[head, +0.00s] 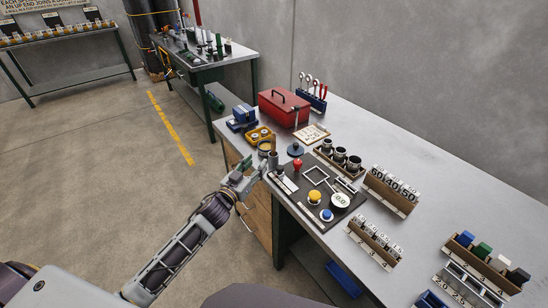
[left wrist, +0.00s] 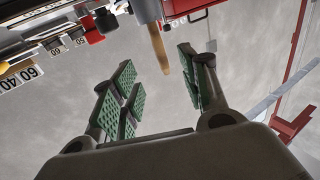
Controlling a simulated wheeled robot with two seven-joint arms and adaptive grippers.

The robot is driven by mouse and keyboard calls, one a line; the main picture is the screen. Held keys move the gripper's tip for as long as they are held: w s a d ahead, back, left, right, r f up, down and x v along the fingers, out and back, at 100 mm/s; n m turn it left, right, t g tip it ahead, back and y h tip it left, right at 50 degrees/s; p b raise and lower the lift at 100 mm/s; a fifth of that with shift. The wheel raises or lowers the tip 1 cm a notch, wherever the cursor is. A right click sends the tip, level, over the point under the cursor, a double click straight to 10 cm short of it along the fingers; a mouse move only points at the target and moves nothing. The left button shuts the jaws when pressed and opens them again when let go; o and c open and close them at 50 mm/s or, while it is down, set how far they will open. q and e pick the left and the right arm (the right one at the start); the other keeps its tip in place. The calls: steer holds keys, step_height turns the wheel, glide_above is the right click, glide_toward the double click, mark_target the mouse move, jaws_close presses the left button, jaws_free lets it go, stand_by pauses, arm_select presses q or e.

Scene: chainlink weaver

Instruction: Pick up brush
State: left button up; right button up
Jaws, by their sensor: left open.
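What looks like the brush shows in the left wrist view as a tapering tan piece (left wrist: 159,48) on a pale round body (left wrist: 146,11). In the head view, a small brown upright piece (head: 273,159) at the bench's near-left edge seems to be the same thing. My left gripper (head: 252,170) is open just left of it, at the bench edge. In the left wrist view, its green-padded fingers (left wrist: 157,88) stand wide apart with nothing between the pads. The tan tip points into the gap from the top. I cannot tell its exact depth. My right gripper is not in view.
A round tin (head: 264,147) and a yellow tray (head: 259,136) stand behind. A red toolbox (head: 284,106) is farther back. Floor left of the bench is clear.

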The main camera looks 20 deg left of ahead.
mark_target(273, 150)
arm_select(q)
steer(key=shift+s, duration=0.35)
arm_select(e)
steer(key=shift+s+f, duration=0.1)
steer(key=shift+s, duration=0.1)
arm_select(q)
steer(key=shift+w, duration=0.1)
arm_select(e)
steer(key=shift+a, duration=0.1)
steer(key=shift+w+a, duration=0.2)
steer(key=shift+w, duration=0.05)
arm_select(q)
steer(key=shift+w, duration=0.15)
steer(key=x, duration=0.8)
steer(key=shift+p, duration=0.35)
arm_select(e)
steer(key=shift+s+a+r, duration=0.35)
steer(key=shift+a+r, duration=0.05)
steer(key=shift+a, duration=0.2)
